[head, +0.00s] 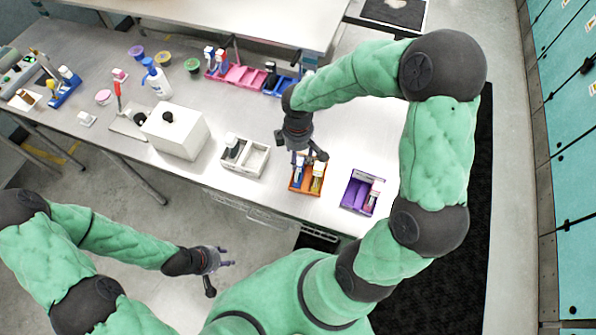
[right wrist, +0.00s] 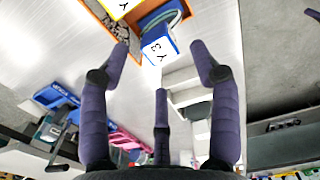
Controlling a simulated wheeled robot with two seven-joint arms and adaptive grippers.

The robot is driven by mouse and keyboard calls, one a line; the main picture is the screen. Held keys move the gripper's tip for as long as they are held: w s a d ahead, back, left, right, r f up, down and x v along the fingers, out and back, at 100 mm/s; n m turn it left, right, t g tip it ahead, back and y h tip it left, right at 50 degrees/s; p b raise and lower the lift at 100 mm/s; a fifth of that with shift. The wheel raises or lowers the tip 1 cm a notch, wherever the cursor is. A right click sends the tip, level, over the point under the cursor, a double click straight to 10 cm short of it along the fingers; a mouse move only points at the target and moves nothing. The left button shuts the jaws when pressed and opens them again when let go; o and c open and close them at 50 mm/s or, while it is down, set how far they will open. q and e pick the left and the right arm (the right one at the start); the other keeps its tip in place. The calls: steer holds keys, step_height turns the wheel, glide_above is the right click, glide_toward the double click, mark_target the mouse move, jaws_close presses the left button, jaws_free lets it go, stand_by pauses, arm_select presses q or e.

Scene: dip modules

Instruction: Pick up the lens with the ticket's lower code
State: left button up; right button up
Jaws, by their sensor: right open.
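An orange tray (head: 307,188) near the table's front edge holds a blue piece (head: 298,172) and a yellow piece (head: 317,178). In the right wrist view the blue piece (right wrist: 158,45) has a white face reading "Y 3"; the yellow piece (right wrist: 118,8) shows only part of its code. A purple tray (head: 352,193) to the right holds a white and red piece (head: 373,193). My right gripper (head: 308,155) is open and empty above the orange tray, with the blue piece ahead between its fingers (right wrist: 160,58). My left gripper (head: 226,274) is open and empty, off the table. I cannot make out a ticket.
A white two-part tray (head: 258,161) with a dark piece stands left of the orange tray. A white box (head: 182,142) with a black knob is further left. Pink (head: 245,77) and blue (head: 277,88) racks stand behind. Bare table lies between the trays.

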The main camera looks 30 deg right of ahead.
mark_target(299, 161)
steer(key=shift+f+b, duration=0.3)
steer(key=shift+f, duration=2.3)
jaws_close()
